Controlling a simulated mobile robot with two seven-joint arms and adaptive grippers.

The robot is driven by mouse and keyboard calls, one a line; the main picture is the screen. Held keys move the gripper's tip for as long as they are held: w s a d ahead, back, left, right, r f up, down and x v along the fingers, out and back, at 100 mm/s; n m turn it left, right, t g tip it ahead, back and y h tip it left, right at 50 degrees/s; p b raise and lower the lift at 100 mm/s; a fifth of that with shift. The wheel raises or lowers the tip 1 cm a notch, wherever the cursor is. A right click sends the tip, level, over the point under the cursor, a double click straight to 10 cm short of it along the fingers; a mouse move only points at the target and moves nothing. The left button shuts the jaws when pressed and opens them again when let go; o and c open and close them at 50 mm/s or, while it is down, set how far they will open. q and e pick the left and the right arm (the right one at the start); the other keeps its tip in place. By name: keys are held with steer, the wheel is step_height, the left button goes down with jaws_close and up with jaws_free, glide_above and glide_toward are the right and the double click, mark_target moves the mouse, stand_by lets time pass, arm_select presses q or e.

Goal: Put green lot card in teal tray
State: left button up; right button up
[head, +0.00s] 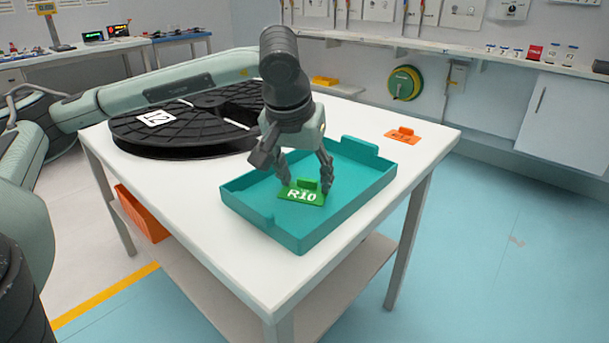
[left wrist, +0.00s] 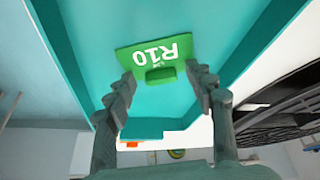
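The green lot card (head: 313,197), marked R10 and with a raised tab, lies inside the teal tray (head: 355,196), seemingly flat on its floor. The tray sits on the white table. My left gripper (head: 307,184) points down into the tray just above the card, its fingers spread on either side of the tab. In the left wrist view the left gripper (left wrist: 160,74) is open, with gaps between its fingertips and the tab of the green card (left wrist: 136,58). The teal tray (left wrist: 230,60) surrounds the card there. My right gripper is not in view.
A large black reel (head: 180,137) with a white label lies on the white table (head: 300,268), left of the tray. An orange card (head: 405,136) lies to the right behind the tray. An orange bin (head: 143,213) is under the table. The table's front corner is clear.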

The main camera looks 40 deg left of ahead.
arm_select(q)
steer(key=shift+r, duration=0.15)
steer(key=shift+s+r, duration=0.1)
steer(key=shift+r, duration=0.3)
steer(key=p+v, duration=0.1)
steer(key=v, duration=1)
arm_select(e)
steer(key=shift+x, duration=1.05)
arm_select(q)
steer(key=shift+d, duration=0.1)
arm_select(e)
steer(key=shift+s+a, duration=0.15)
